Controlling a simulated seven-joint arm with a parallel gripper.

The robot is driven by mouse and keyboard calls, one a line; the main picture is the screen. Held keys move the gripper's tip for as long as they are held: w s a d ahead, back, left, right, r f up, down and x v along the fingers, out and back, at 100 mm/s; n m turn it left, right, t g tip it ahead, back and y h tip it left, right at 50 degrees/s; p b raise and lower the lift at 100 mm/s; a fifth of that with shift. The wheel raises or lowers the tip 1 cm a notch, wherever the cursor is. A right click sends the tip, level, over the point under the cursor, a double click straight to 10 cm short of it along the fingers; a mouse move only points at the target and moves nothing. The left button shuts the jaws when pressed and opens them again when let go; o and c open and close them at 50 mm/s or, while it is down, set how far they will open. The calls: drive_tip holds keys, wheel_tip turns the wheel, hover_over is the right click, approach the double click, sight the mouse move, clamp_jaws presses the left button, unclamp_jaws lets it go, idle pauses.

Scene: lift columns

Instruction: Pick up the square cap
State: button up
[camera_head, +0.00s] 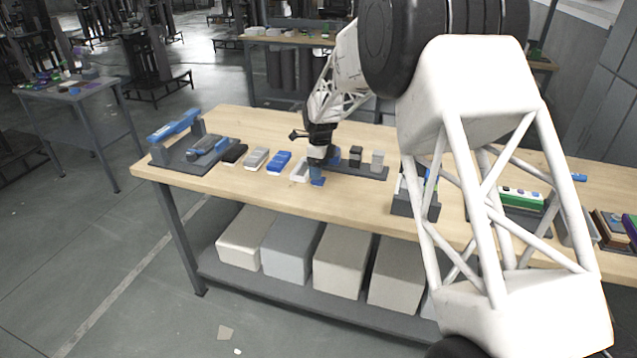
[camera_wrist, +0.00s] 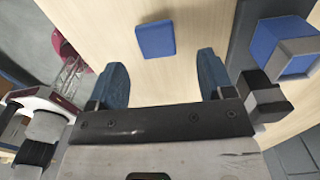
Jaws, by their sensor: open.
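A flat blue square cap (camera_wrist: 155,39) lies on the wooden table in the wrist view, just beyond my fingertips and roughly between their lines. My gripper (camera_wrist: 162,64) has its two dark blue fingers spread wide, with only bare table between them. In the head view my gripper (camera_head: 317,165) points down over the table, and a small blue piece (camera_head: 318,182), which looks like the cap, shows just below it. The fingers and cap are hard to tell apart there. No contact with the cap shows.
A dark base (camera_wrist: 243,40) with a blue-and-grey block (camera_wrist: 285,48) and a black-and-grey block (camera_wrist: 262,98) stands close to my right finger. In the head view, blue (camera_head: 279,162), grey and black pieces lie left of my gripper. Bare table lies in front.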

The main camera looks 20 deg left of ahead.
drive_tip(key=shift+f, duration=0.15)
drive_tip(key=shift+s+a+f, duration=0.1)
drive_tip(key=shift+f, duration=1.15)
drive_tip(key=shift+s+a+f, duration=0.1)
drive_tip(key=shift+f, duration=1.15)
drive_tip(key=c, duration=1)
drive_tip(key=shift+r, duration=0.15)
drive_tip(key=shift+r, duration=1.4)
drive_tip(key=shift+s+d+r, duration=0.1)
drive_tip(key=shift+r, duration=0.2)
drive_tip(key=s+d+r, duration=0.1)
drive_tip(key=s+d, duration=0.6)
drive_tip(key=s, duration=0.6)
drive_tip(key=shift+s+d+r, duration=0.2)
drive_tip(key=shift+s+d, duration=0.1)
drive_tip(key=shift+d, duration=0.1)
